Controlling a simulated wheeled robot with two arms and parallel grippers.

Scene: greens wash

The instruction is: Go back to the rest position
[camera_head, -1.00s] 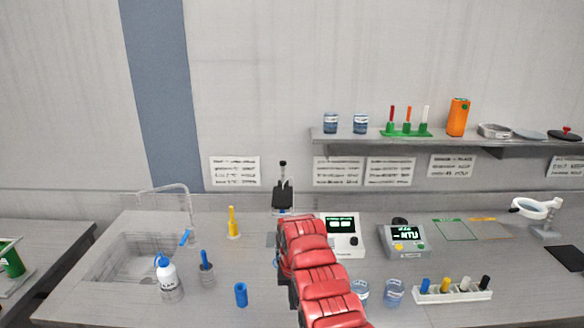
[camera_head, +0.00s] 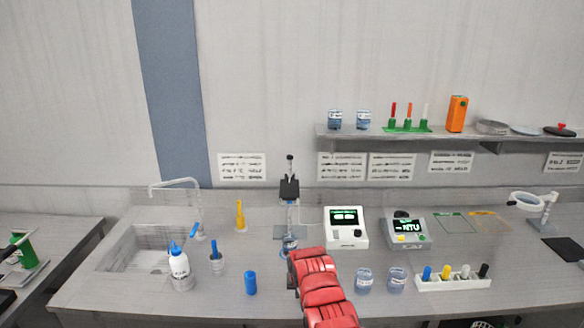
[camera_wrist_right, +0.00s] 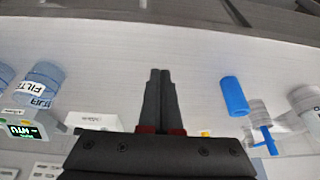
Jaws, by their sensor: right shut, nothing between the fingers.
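My right arm, with red links, reaches over the front of the bench (camera_head: 220,300) in the head view. Its dark right gripper (camera_head: 292,284) is mostly hidden behind the links. In the right wrist view the right gripper (camera_wrist_right: 159,72) is shut, its two black fingers together with nothing between them. It is near the front middle of the bench, clear of the blue cylinder (camera_head: 250,283), which also shows in the wrist view (camera_wrist_right: 233,96). My left gripper is not in view.
A stand (camera_head: 289,190) with a beaker (camera_head: 289,245) at its base is behind the arm. Beakers (camera_head: 364,281) and a white rack (camera_head: 453,284) are to the right. A wash bottle (camera_head: 180,270) and sink (camera_head: 135,248) are left. Two meters (camera_head: 346,228) (camera_head: 408,232) stand behind.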

